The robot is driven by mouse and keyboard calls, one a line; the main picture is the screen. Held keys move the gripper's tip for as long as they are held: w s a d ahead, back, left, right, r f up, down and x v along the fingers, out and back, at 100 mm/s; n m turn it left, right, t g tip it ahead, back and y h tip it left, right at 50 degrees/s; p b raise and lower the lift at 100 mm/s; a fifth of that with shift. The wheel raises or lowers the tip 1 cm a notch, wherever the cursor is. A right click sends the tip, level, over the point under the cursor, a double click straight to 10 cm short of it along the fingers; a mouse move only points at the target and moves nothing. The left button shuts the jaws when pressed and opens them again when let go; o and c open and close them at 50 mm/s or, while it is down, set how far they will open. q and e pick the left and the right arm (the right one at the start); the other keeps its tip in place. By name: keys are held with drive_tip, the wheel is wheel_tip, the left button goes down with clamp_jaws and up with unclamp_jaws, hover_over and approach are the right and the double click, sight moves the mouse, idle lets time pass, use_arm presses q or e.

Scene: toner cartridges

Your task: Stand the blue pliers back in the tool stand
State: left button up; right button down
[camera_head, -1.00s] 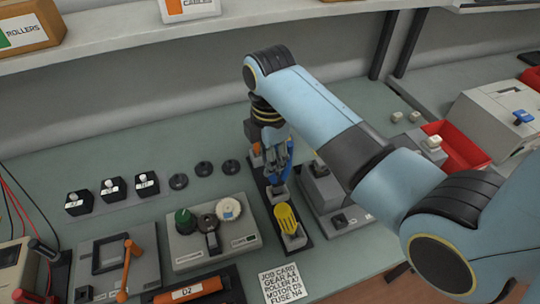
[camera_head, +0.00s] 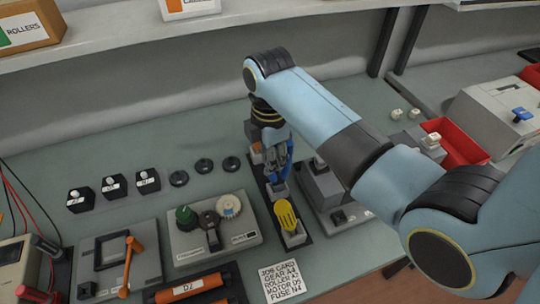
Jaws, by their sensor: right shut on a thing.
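The blue pliers (camera_head: 288,165) are in my right gripper (camera_head: 276,158), with a blue handle showing on its right side. The gripper points down and is shut on them. They are at the tool stand, a dark narrow base (camera_head: 265,188) with grey blocks. The lower end of the pliers is at the middle grey block (camera_head: 279,190); I cannot tell whether it sits in the slot. My left gripper is not in view.
A grey fixture with dials (camera_head: 211,228) stands left of the stand, and a grey machine (camera_head: 321,185) close on its right. A job card (camera_head: 285,282) lies in front. A red bin (camera_head: 461,146) is further right. The bench behind the black blocks (camera_head: 115,186) is clear.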

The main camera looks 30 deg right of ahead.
drive_tip(key=shift+f+b, duration=0.3)
drive_tip(key=shift+f, duration=0.45)
idle(0.8)
drive_tip(key=c, duration=1.2)
unclamp_jaws()
drive_tip(key=shift+o, duration=0.2)
drive_tip(key=shift+r, duration=0.1)
wheel_tip(320, 180, up, 12)
drive_tip(key=shift+f, duration=0.1)
